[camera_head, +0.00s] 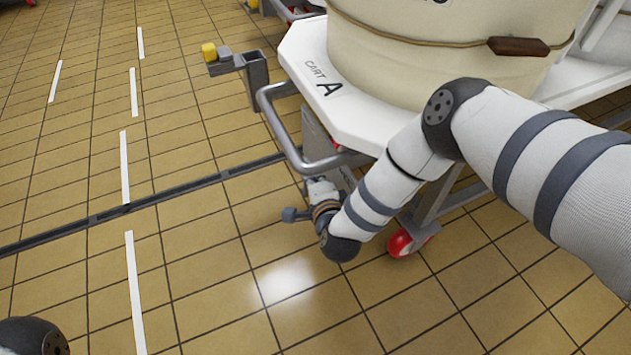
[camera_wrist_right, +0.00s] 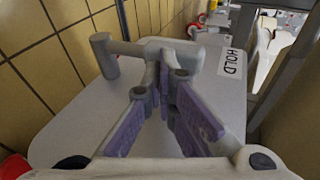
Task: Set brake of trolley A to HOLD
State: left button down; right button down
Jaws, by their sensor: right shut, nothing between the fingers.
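Trolley A (camera_head: 350,122), a white deck marked "CART A" on a grey frame, stands at the upper right of the head view. In the right wrist view, a grey brake lever (camera_wrist_right: 106,56) with a round end knob lies across a pale plate (camera_wrist_right: 70,128). A white "HOLD" label (camera_wrist_right: 231,62) is to the right of the lever on this plate. My right gripper (camera_wrist_right: 164,82) is shut with its purple-padded fingers meeting at the lever's bar; whether they touch it I cannot tell. In the head view my right arm reaches down beside the trolley's front corner. My left gripper is out of view.
A cream vat (camera_head: 440,75) with a wooden handle sits on the trolley. A grey tube bumper (camera_head: 283,130) and a bracket with a yellow block (camera_head: 209,52) project at its front. A red caster (camera_head: 400,243) is below. The tiled floor at left is clear, crossed by a drain channel (camera_head: 160,199).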

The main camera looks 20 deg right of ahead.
jog(key=shift+w+r, duration=0.15)
jog(key=shift+w, duration=0.1)
jog(key=shift+w+a+r+b, duration=0.15)
jog(key=shift+w+b, duration=0.2)
jog(key=shift+w, duration=1.9)
